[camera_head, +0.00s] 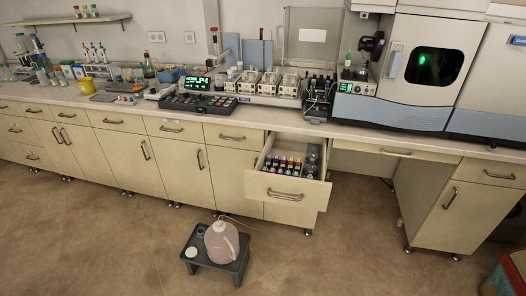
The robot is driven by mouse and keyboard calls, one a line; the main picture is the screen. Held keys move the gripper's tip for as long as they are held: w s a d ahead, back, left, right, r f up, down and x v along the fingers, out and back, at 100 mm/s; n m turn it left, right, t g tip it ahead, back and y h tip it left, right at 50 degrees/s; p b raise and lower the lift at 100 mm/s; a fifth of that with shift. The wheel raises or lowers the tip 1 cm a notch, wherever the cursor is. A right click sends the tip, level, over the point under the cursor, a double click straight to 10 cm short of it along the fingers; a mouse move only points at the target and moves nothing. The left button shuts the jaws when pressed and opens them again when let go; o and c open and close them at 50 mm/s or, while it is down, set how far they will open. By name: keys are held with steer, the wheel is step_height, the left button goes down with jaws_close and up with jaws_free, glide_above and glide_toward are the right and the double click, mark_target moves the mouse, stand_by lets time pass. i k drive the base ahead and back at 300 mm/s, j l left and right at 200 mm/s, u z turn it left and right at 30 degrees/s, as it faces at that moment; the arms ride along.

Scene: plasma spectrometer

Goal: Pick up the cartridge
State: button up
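A drawer (286,193) under the bench stands pulled open. Inside it are several small dark items with coloured tops (284,165), and several grey rounded items (313,157) along its right side. I cannot tell which thing in view is the cartridge; the items are too small to make out. A row of several cream-coloured units (268,83) stands on the bench above the drawer, with a dark mechanism (319,92) to their right. My gripper does not show in this view.
A low dark stool (215,262) with a pinkish jug (222,241) and a small white lid or cup (192,252) stands on the floor before the drawer. A large spectrometer (400,105) stands on the bench at right. A red object (515,268) is at lower right. Floor is otherwise clear.

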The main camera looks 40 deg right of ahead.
mark_target(291, 163)
steer(key=z, duration=2.35)
steer(key=u, duration=1.55)
steer(key=i+l+z, duration=0.1)
steer(key=i+l, duration=0.3)
steer(key=i+l+z, duration=0.15)
steer(key=i+l, duration=0.2)
steer(key=i, duration=0.25)
